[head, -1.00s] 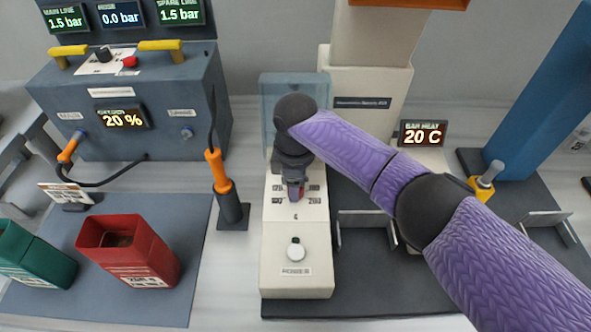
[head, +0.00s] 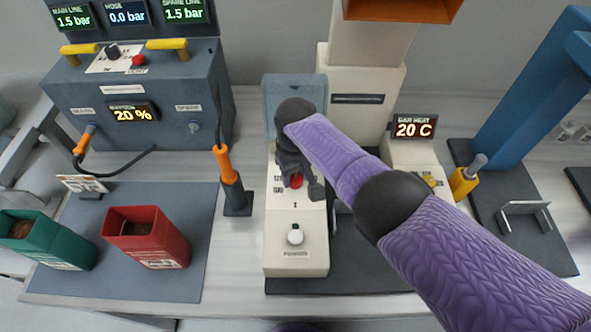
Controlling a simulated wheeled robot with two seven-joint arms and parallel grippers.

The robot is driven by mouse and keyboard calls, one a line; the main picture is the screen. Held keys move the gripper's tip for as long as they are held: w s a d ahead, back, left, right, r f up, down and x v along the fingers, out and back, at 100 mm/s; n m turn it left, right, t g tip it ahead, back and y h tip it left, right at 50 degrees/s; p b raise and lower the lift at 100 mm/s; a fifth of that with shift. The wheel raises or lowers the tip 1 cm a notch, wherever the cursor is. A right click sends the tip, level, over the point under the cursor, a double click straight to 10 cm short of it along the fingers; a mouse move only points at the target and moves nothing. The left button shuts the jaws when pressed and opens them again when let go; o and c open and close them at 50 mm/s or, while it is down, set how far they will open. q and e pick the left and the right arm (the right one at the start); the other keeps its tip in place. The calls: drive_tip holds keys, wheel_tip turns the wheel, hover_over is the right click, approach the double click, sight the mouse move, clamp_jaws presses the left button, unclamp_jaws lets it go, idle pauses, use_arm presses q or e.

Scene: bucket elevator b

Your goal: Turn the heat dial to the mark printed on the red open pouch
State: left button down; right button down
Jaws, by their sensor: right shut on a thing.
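The heat dial (head: 297,181), a red knob, is on the sloped face of a cream sealing unit (head: 298,258). My right gripper (head: 294,182) comes down over the dial and is shut on it. The gripper and wrist hide part of the dial, its pointer and the marks to its right; number marks show at its left, too small to read surely. The red open pouch (head: 146,236) stands on the left mat with dark contents. The print on its lower front is too small to read. My left gripper is out of view.
A green open pouch (head: 48,240) stands left of the red one. An orange-handled tool (head: 226,165) stands in a dark holder beside the sealing unit. A white button (head: 295,236) is below the dial. A small display (head: 414,128) reads 20 C.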

drive_tip(key=m, duration=0.2)
drive_tip(key=shift+m, duration=0.4)
drive_tip(key=m+p, duration=0.1)
drive_tip(key=m, duration=0.2)
drive_tip(key=shift+m, duration=2)
drive_tip(key=shift+c, duration=1.3)
unclamp_jaws()
